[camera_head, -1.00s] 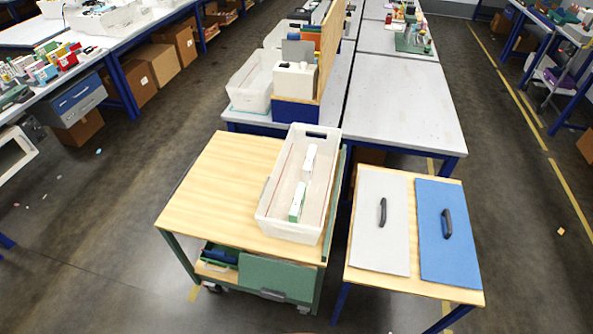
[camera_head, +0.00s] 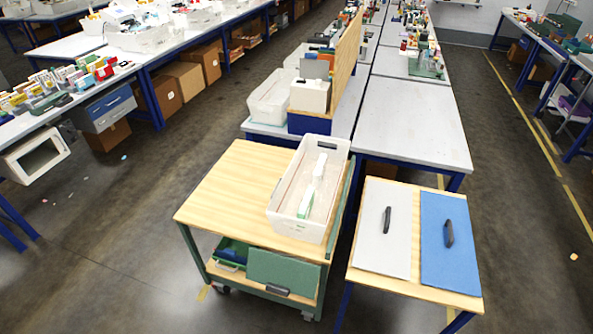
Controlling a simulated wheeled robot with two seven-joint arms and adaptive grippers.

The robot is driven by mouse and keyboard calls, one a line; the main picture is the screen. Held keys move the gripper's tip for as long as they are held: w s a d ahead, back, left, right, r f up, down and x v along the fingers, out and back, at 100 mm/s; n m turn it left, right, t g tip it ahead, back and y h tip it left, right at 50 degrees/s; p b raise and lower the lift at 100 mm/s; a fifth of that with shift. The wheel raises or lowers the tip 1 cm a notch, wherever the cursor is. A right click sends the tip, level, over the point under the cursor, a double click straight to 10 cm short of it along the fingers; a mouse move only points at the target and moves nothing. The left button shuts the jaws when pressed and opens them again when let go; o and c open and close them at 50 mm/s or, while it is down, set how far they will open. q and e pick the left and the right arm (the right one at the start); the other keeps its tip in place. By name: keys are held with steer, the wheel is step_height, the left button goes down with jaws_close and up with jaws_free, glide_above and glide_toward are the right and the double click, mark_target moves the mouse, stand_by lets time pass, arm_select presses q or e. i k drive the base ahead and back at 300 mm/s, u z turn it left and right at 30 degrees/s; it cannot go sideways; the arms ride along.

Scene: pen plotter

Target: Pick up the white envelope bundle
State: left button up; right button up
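Inside a white open bin (camera_head: 277,218) on a wooden-topped cart lie a white bundle (camera_head: 320,164) and a green-and-white bundle (camera_head: 306,201). The white one lies toward the far end and may be the envelope bundle; I cannot tell for sure at this size. The green-and-white one lies nearer the front, almost in line with it. Neither of my grippers shows in the head view, and nothing is seen touching the bundles.
The green-framed cart (camera_head: 222,192) has free top area left of the bin. A small table (camera_head: 357,275) on the right bears a grey panel (camera_head: 383,228) and a blue panel (camera_head: 450,243), each with a black handle. Behind stands a long grey table (camera_head: 415,125).

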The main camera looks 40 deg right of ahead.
mark_target(318, 173)
steer(key=u, duration=0.3)
steer(key=i, duration=1.45)
steer(key=z, duration=0.5)
